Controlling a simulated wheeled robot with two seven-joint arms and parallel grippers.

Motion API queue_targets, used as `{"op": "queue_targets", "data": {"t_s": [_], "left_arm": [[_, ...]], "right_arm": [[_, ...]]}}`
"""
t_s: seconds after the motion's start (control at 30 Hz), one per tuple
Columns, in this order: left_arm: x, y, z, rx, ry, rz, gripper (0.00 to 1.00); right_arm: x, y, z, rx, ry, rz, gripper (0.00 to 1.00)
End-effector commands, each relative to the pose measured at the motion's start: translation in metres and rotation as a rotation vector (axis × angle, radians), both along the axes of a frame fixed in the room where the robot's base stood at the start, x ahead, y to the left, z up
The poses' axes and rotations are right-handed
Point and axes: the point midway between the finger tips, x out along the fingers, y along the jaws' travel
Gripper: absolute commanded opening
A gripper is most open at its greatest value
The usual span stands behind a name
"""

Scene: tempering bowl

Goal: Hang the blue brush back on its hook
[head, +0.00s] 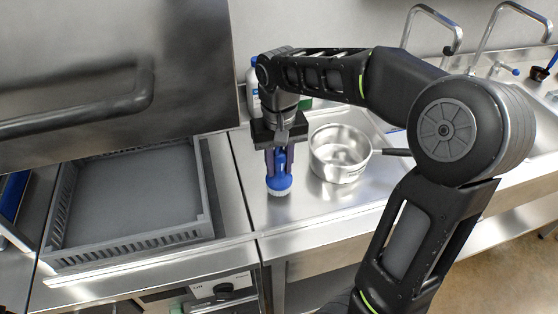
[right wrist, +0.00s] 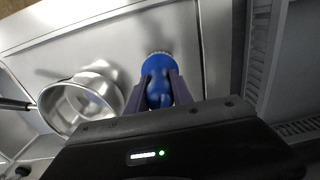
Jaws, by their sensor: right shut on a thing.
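The blue brush (head: 279,181) with pale bristles is upright, bristles down, at the steel counter left of the pot. My right gripper (head: 279,160) is shut on the brush from above. In the right wrist view the blue brush (right wrist: 158,80) sits between the two purple-grey fingers of my right gripper (right wrist: 160,92). I cannot tell whether the bristles touch the steel surface. No hook for the brush can be made out. My left gripper is not in view.
A steel pot (head: 340,152) with a dark handle stands close to the right of the brush. A grey slatted rack (head: 135,240) lies to the left under a raised steel hood (head: 110,70). A white and blue bottle (head: 252,88) stands behind my arm. Curved taps (head: 440,20) rise at the back right.

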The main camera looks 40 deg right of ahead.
Motion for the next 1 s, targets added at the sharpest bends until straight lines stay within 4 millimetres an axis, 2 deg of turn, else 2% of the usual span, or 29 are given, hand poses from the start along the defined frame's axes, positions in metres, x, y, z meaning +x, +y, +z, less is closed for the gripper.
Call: {"op": "queue_targets", "data": {"t_s": [0.03,0.2,0.53,0.57,0.83,1.0], "left_arm": [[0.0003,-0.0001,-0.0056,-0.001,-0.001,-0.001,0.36],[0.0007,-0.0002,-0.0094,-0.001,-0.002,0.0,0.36],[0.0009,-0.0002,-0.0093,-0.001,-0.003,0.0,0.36],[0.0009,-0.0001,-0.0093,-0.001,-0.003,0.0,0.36],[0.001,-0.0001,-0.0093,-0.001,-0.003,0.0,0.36],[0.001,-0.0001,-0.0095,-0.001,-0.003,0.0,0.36]], "right_arm": [[0.0,0.0,-0.0072,0.0,0.0,0.0,0.0],[0.0002,0.0,-0.0139,0.0,-0.001,0.0,0.0],[0.0003,0.0001,-0.0142,0.0,-0.001,0.0,0.0],[0.0003,0.0001,-0.0142,0.0,-0.001,0.0,0.29],[0.0002,0.0,-0.0142,0.0,-0.001,0.0,0.51],[0.0002,0.0,-0.0143,0.0,-0.001,0.0,0.53]]}}
